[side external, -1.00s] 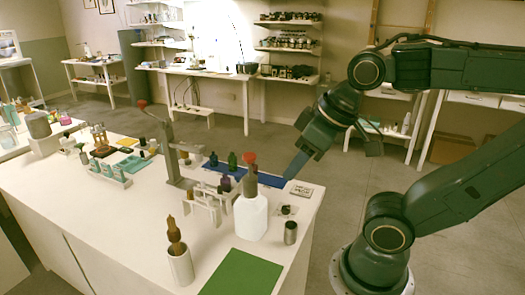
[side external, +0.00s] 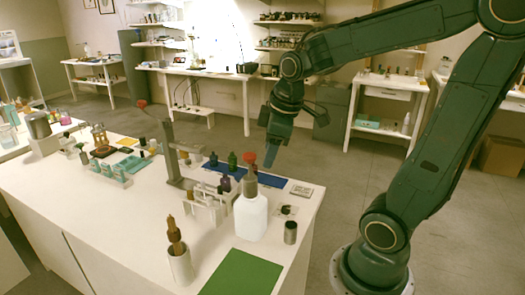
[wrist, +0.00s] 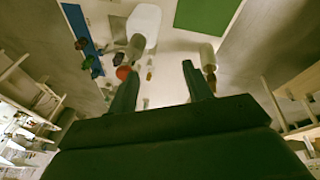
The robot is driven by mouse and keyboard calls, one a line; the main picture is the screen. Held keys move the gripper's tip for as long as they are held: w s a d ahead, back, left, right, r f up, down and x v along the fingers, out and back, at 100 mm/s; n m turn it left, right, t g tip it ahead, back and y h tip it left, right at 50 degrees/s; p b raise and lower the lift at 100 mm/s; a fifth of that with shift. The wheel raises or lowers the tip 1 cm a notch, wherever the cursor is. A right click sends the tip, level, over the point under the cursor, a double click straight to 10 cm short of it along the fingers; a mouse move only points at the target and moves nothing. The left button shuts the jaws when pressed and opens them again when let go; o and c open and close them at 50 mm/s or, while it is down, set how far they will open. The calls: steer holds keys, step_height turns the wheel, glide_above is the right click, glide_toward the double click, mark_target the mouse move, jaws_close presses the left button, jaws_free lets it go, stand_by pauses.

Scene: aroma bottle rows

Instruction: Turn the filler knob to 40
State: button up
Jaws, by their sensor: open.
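My gripper (side external: 272,156) hangs above the table's far right side, pointing down, beyond the big white bottle (side external: 250,217) with a red top (side external: 250,158). In the wrist view my gripper (wrist: 158,80) has its two fingers spread, with nothing held between them. The white bottle (wrist: 143,22) and its red top (wrist: 123,72) show there, the top close to the left finger. A small dark round piece (side external: 288,210) sits right of the bottle; I cannot tell whether it is the filler knob. No scale or number is readable.
A grey stand with a red-tipped lever (side external: 170,150) rises left of the bottle. A metal cup (side external: 290,232), a white rack (side external: 205,212), a blue mat (side external: 268,179) and a cup with a brown bottle (side external: 179,265) are near. The green mat (side external: 240,274) is bare.

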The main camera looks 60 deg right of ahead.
steer(key=w+d+f+n+g, duration=0.2)
steer(key=w+d+f+n, duration=0.15)
steer(key=d+f, duration=0.55)
steer(key=n+g+y, duration=0.1)
steer(key=n, duration=0.3)
glide_above(286, 208)
step_height(286, 208, down, 10)
steer(key=shift+m, duration=0.25)
steer(key=shift+f, duration=6.85)
steer(key=c, duration=1)
